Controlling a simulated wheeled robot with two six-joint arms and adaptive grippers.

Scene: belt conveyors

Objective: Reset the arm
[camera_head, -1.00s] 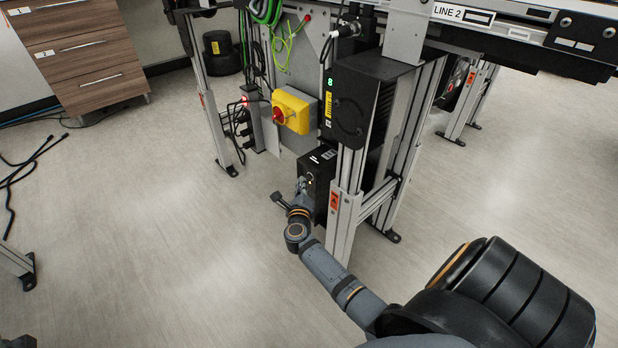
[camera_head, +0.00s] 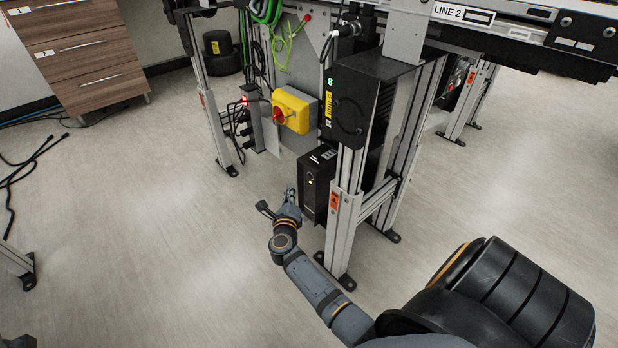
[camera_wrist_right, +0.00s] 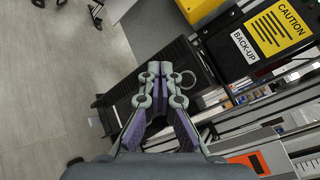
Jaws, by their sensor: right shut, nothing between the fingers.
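My right arm reaches up from the bottom of the head view. Its gripper (camera_head: 290,194) hangs over the floor, just left of a small black box on the conveyor frame. In the right wrist view the gripper (camera_wrist_right: 160,72) is shut with its fingertips together and nothing between them. The black box (camera_head: 318,185) shows no contact with the gripper in the head view. My left gripper is not in view.
The conveyor frame's aluminium leg (camera_head: 342,235) stands right of the gripper. A yellow box with a red switch (camera_head: 293,109) and a black controller (camera_head: 352,100) sit above. A wooden drawer cabinet (camera_head: 85,60) stands at back left.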

